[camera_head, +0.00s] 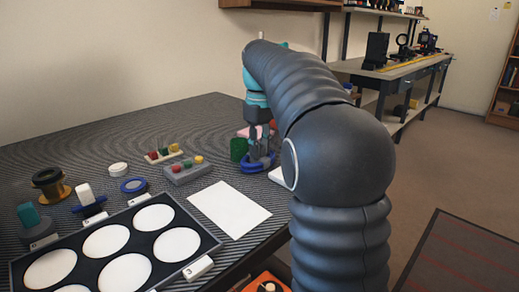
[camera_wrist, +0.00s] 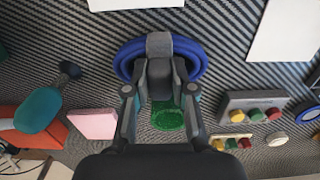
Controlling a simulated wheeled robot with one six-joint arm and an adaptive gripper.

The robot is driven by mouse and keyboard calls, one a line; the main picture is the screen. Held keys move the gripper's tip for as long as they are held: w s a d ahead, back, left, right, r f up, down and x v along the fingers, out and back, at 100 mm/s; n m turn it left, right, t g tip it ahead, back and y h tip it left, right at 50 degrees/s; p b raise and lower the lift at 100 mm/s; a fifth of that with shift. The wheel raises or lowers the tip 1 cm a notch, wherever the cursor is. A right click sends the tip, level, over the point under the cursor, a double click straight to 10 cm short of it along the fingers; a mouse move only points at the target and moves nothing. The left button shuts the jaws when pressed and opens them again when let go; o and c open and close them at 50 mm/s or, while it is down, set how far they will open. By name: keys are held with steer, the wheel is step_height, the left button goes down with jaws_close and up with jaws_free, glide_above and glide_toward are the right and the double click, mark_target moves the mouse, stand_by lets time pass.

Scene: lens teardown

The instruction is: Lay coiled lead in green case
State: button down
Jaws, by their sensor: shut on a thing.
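The coiled lead (camera_wrist: 127,58) is a thick blue ring with a grey block on its near side. In the head view the coiled lead (camera_head: 250,167) is low over the striped table, in front and right of the green case. My gripper (camera_wrist: 160,72) is shut on the grey block of the lead. In the head view my gripper (camera_head: 258,150) points down. The green case (camera_head: 238,149) is a small dark green cylinder standing on the table. In the wrist view the green case (camera_wrist: 168,118) is below the lead, partly hidden by my fingers. I cannot tell whether the lead touches the table.
A pink block (camera_wrist: 93,124) and a teal-handled tool (camera_wrist: 38,108) lie left of the case in the wrist view. A grey button box (camera_head: 187,171) and a white sheet (camera_head: 230,207) are close by. A black tray (camera_head: 205,238) with white discs fills the front.

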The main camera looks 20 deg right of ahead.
steer(key=shift+f, duration=0.1)
steer(key=c, duration=1.3)
jaws_free()
steer(key=o, duration=0.3)
